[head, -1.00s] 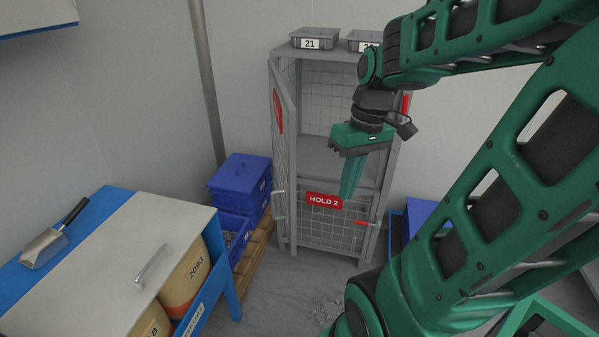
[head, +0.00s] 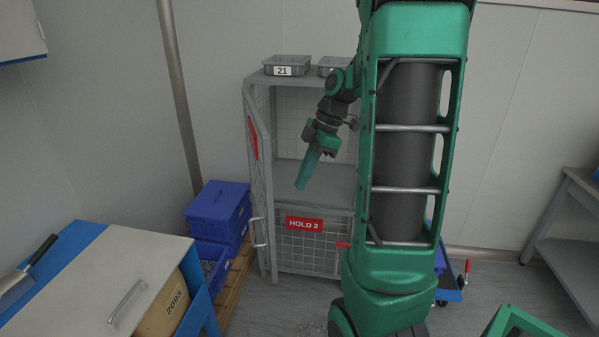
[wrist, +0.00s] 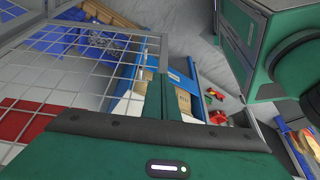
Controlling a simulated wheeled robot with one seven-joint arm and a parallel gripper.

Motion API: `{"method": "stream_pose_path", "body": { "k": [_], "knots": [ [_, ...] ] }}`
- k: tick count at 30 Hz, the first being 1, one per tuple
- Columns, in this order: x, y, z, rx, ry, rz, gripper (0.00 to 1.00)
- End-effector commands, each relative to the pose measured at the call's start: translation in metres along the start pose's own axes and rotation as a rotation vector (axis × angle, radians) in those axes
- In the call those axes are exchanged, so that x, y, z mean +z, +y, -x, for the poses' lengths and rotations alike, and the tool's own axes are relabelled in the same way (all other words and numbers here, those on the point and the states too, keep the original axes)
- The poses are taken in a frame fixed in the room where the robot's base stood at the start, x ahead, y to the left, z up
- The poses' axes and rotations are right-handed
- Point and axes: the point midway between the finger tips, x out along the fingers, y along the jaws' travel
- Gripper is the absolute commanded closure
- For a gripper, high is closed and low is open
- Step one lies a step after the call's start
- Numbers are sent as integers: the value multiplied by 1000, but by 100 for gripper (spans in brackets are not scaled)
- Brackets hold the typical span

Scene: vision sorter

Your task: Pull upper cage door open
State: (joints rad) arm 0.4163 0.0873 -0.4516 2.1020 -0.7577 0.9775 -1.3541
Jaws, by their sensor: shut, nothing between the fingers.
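The upper cage door (head: 257,165) is a grey mesh panel with a red sign, hinged on the cage's left side. In the head view it stands swung outward, leaving the upper compartment open. The door also shows in the wrist view (wrist: 100,52), with its mesh and frame left of the fingers. My gripper (head: 301,186) is shut and empty, tilted down-left in front of the open upper compartment, right of the door. In the wrist view its fingers (wrist: 162,82) are together near the door's frame edge; I cannot tell whether they touch it.
The lower door (head: 305,248) marked HOLD 2 is shut. Grey trays (head: 288,66) sit on top of the cage. Blue bins (head: 218,205) stand on a pallet to its left. A worktop (head: 100,275) fills the front left. My arm hides the cage's right side.

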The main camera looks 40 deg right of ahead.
Motion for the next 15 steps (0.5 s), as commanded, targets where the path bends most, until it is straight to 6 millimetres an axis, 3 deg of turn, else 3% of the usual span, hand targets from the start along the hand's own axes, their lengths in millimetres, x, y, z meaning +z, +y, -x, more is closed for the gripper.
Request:
{"method": "stream_pose_path", "body": {
  "k": [8, 15],
  "knots": [
    [0, -1, -53, -4, 0, 0, 100],
    [-29, 0, -63, 0, -1, 2, 100]
  ]
}}
